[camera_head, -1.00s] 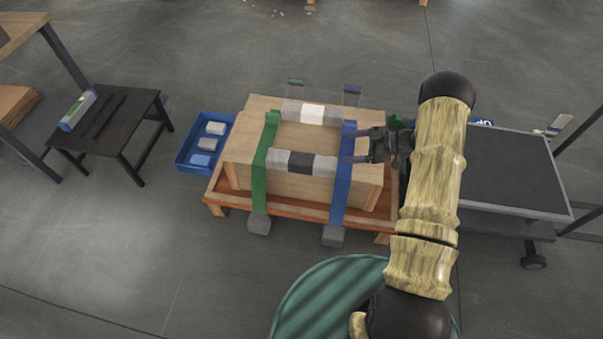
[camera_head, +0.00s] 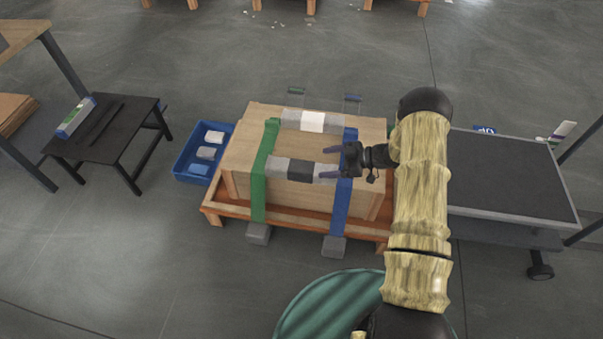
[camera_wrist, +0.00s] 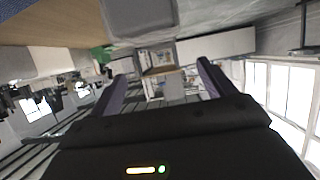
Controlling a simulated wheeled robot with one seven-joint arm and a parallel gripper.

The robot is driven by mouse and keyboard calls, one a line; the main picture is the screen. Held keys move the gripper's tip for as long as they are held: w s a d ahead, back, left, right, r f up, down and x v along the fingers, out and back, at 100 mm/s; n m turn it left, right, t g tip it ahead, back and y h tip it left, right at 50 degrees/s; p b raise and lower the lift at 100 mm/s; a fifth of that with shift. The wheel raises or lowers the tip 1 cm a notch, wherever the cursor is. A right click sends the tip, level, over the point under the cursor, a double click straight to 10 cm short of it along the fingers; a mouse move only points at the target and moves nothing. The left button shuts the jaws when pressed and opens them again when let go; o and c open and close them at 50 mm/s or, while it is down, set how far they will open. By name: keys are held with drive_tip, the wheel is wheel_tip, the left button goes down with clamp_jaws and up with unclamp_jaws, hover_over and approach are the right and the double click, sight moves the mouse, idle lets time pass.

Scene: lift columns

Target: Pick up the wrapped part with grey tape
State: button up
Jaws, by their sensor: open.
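Two wrapped parts lie across the top of a wooden crate (camera_head: 235,165). The nearer wrapped part with a dark grey tape band (camera_head: 299,169) has pale grey ends. The farther wrapped part has a white band (camera_head: 312,122). My gripper (camera_head: 328,162) is open and empty, its fingers pointing left at the right end of the nearer part, over the blue strap. Whether the fingers are around that end or above it, I cannot tell. In the wrist view, nothing is held between the spread fingers (camera_wrist: 160,78); a grey block (camera_wrist: 140,18) shows above them, its identity unclear.
A green strap (camera_head: 264,165) and a blue strap (camera_head: 342,200) run over the crate, with grey weights at their near ends. A blue bin (camera_head: 186,174) stands left, a black table (camera_head: 130,115) farther left, a dark-topped cart (camera_head: 510,180) right.

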sight(302, 166)
drive_tip(key=x, duration=0.3)
drive_tip(key=shift+f+b, duration=0.1)
drive_tip(key=shift+b, duration=0.3)
drive_tip(key=shift+w+a, duration=0.1)
drive_tip(key=shift+a, duration=0.35)
drive_tip(key=b+x, duration=0.1)
drive_tip(key=x, duration=0.1)
drive_tip(key=b+x, duration=0.2)
drive_tip(key=x, duration=0.1)
drive_tip(key=shift+f, duration=0.4)
drive_tip(key=shift+r, duration=0.1)
drive_tip(key=c, duration=1.5)
wheel_tip(302, 166, up, 10)
drive_tip(key=p, duration=0.4)
